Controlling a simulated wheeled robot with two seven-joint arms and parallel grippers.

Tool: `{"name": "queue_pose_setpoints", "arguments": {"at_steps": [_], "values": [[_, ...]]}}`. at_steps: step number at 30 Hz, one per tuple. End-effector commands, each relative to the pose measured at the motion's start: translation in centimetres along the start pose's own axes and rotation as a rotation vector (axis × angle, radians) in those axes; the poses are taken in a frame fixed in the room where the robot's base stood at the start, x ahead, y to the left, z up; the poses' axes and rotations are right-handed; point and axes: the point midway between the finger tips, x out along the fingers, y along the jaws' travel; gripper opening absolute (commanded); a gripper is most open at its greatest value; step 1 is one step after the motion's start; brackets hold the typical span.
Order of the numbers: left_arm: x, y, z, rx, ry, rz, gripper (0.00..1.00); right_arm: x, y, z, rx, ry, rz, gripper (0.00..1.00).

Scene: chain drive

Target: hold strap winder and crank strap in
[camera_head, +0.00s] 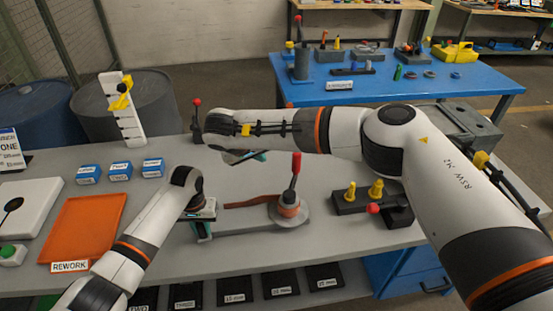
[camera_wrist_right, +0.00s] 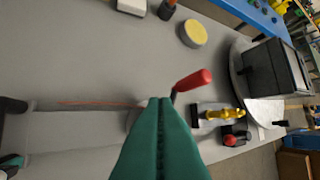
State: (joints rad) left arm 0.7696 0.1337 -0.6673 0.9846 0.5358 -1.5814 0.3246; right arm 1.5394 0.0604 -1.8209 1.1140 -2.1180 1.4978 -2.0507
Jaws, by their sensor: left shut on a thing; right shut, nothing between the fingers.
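The strap winder is a grey bar (camera_head: 248,223) lying on the grey table, with a round drum (camera_head: 289,210) at its right end and a crank with a red handle (camera_head: 295,165) standing up from it. A reddish-brown strap (camera_head: 250,200) runs left from the drum above the bar. My left gripper (camera_head: 203,226) is shut on the bar's left end. My right gripper (camera_head: 255,156) is shut and empty, above the table behind the strap and left of the red handle. In the right wrist view its teal fingers (camera_wrist_right: 163,108) are together and partly hide the drum; the red handle (camera_wrist_right: 192,80) shows just beyond.
A black block with yellow pegs (camera_head: 375,189) and a red-knobbed lever (camera_head: 373,208) stands right of the winder. An orange rework mat (camera_head: 85,228) and several blue boxes (camera_head: 120,170) lie at left. A red-knobbed post (camera_head: 197,103) stands behind my right arm. A blue table (camera_head: 420,90) is further back.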

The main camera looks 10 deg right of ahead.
Motion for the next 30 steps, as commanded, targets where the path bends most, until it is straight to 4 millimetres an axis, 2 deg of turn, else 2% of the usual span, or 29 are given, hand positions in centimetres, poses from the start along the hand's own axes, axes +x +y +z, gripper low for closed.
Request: {"name": "queue_pose_setpoints", "arguments": {"at_steps": [5, 15, 18, 21, 30], "values": [[0.1, 0.0, -0.1, 0.004, 0.004, 0.003, 0.00, 2.8, 0.0, -0.2, 0.000, 0.005, -0.003, 0.00], [0.1, 0.0, -0.1, 0.004, 0.004, 0.003, 0.00, 9.9, 0.0, -0.2, 0.002, 0.004, -0.004, 0.00], [0.1, 0.0, -0.1, 0.004, 0.004, 0.003, 0.00, 10.5, -1.8, -0.1, 0.002, 0.001, -0.003, 0.00], [0.1, 0.1, -0.1, 0.004, 0.004, 0.003, 0.00, 11.0, -2.8, 0.0, 0.001, 0.001, -0.003, 0.00], [0.1, 0.0, -0.1, 0.004, 0.003, 0.003, 0.00, 11.4, -3.6, -0.1, 0.001, 0.000, -0.001, 0.00]]}}
